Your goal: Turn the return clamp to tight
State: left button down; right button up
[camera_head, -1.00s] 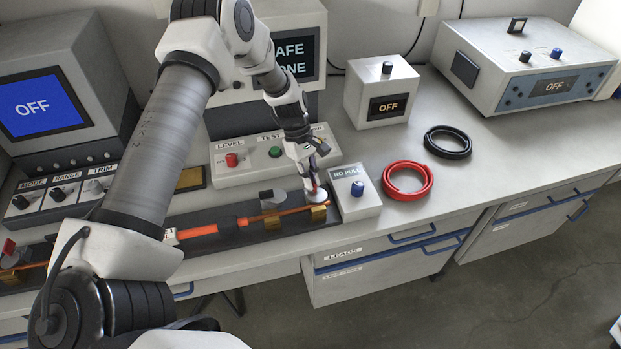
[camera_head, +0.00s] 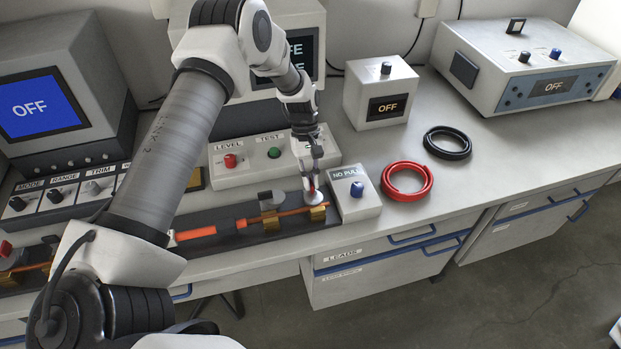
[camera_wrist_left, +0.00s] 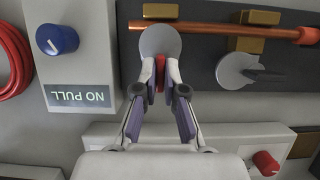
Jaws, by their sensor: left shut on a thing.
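My left gripper (camera_head: 312,187) is shut on the small red-tipped lever (camera_wrist_left: 160,78) of a round grey clamp (camera_wrist_left: 160,41) at the right end of the dark cable fixture (camera_head: 240,240). The fingers partly hide the lever. In the wrist view the lever points from the disc toward my palm. A second grey clamp (camera_head: 271,198) stands to its left; it also shows in the wrist view (camera_wrist_left: 238,70) with its lever sideways. An orange cable (camera_head: 197,233) with a copper-coloured rod lies along the fixture over brass blocks (camera_head: 317,213). I cannot read which clamp is labelled return.
A NO PULL box (camera_head: 355,194) with a blue knob stands close right of the held clamp. The LEVEL and TEST panel (camera_head: 240,170) is behind. Red (camera_head: 407,181) and black (camera_head: 447,142) cable coils lie farther right, with some bare bench around them.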

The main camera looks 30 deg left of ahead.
pick_arm(q)
jog(key=c, duration=1.3)
grip_release()
jog(key=shift+o, duration=0.2)
jog(key=v, duration=1.2)
jog(key=shift+w+f, duration=0.1)
